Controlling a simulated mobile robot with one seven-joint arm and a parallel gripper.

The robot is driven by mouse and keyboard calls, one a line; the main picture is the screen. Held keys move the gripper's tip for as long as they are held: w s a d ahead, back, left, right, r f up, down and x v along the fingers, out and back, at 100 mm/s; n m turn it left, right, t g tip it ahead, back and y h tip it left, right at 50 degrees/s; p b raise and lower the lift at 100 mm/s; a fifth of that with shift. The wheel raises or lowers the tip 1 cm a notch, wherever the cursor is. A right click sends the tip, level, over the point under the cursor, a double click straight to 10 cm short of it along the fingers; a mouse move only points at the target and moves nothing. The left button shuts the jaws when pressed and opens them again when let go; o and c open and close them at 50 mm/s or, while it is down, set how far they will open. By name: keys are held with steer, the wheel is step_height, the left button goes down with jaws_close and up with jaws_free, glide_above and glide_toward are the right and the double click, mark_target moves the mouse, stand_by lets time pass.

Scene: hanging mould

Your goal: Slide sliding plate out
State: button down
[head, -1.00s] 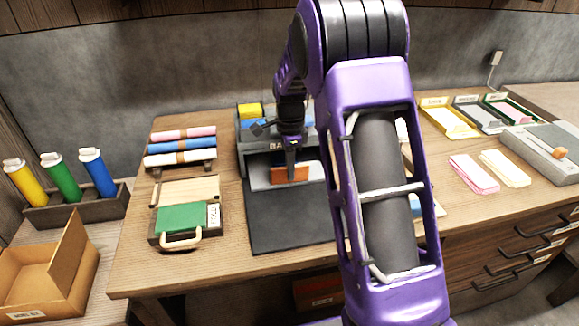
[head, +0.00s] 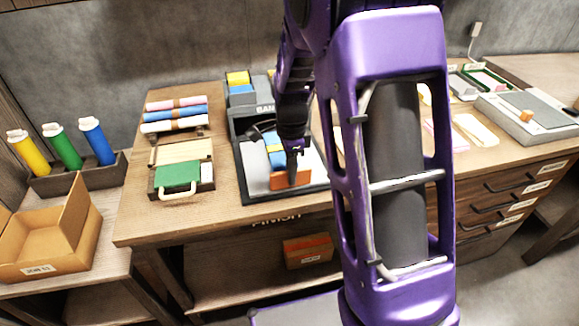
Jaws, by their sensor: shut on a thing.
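The sliding plate (head: 256,178) is a light grey plate with an orange handle block (head: 287,181) along its front edge. It lies drawn forward on the black base (head: 243,195) of the dark grey machine (head: 243,98), near the front of that base. A blue piece with some yellow (head: 274,154) sits on the plate behind the handle. My gripper (head: 293,174) points down and is shut on the orange handle. Its fingertips are small in the view, and my arm hides the machine's right side.
Rolls on a rack (head: 175,114) and a green-fronted box (head: 177,177) stand left of the machine. Bottles (head: 60,152) and an open carton (head: 45,235) are farther left. A grey device with an orange knob (head: 525,117) stands at right. The table's front edge is close before the base.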

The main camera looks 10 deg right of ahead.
steer(key=shift+s, duration=0.2)
steer(key=c, duration=0.9)
jaws_free()
steer(key=shift+o, duration=0.2)
step_height(320, 180, up, 18)
steer(key=p, duration=0.3)
steer(key=shift+f, duration=0.25)
